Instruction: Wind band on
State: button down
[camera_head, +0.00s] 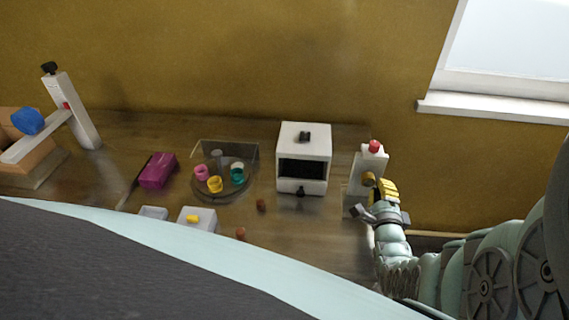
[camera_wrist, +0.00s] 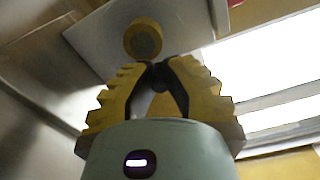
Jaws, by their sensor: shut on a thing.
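A white stand (camera_head: 372,158) with a red button (camera_head: 375,146) on top stands at the right end of the table. A brass-coloured round knob (camera_head: 368,179) sticks out of its front. My gripper (camera_head: 376,200), with yellow ribbed fingers, is just in front of the stand. In the wrist view the knob's round end face (camera_wrist: 145,42) shows just beyond my fingertips (camera_wrist: 161,72). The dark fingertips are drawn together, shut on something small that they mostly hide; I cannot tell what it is. No band can be made out clearly.
A white box with a dark opening (camera_head: 303,137) stands left of the stand. Further left are a round tray (camera_head: 222,194) with coloured cups, a purple block (camera_head: 158,170) and a white post (camera_head: 75,110). A window sill (camera_head: 490,108) is at upper right.

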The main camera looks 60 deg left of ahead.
jog(key=shift+m, duration=0.6)
dwell(0.5)
jog(key=shift+s+a+f, duration=0.1)
jog(key=shift+f, duration=0.1)
dwell(1.0)
jog(key=c, duration=0.9)
grip_release()
jog(key=shift+c, duration=0.2)
jog(key=shift+r, duration=0.1)
